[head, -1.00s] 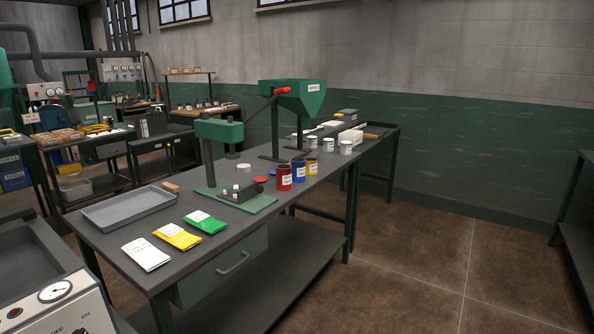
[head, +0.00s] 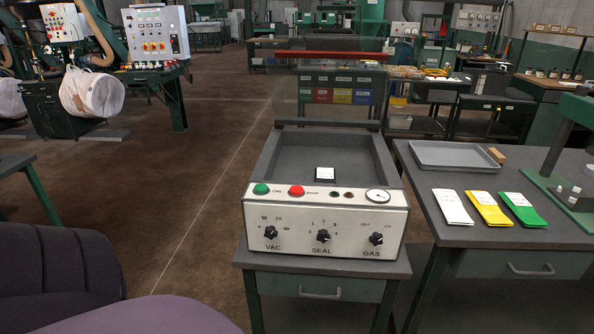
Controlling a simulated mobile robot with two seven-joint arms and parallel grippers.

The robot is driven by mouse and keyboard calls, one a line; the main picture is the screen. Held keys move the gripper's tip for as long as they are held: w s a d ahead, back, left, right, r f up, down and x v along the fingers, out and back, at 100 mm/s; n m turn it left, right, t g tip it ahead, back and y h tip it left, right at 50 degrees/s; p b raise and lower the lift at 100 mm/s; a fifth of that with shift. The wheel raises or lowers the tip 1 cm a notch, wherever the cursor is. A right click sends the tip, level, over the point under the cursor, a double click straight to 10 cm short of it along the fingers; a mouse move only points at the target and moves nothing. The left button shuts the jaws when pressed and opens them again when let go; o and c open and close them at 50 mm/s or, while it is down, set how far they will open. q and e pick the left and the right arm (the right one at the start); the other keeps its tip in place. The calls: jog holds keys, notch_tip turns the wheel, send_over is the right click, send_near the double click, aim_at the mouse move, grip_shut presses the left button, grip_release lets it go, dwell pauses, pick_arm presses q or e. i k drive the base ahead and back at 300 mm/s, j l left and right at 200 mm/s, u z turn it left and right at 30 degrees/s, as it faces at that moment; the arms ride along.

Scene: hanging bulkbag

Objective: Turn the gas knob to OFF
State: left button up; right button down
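The gas knob (head: 376,239) is a black knob at the right end of the front panel of a vacuum sealing machine (head: 310,222). GAS is printed below it, OFF at its upper left and ON at its upper right. Its pointer is too small to read with certainty, but it seems to lean toward the ON side. The VAC knob (head: 271,232) and the SEAL knob (head: 323,236) sit to its left. Neither of my grippers shows in the head view.
The machine stands on a small dark table (head: 320,264) with a drawer. A workbench (head: 440,222) with a grey tray (head: 453,156) and several pouches is close on its right. A purple chair-like shape (head: 60,275) fills the lower left. Floor (head: 190,215) is open left of the machine.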

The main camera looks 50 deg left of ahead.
aim_at(376, 239)
jog(key=u, duration=1.35)
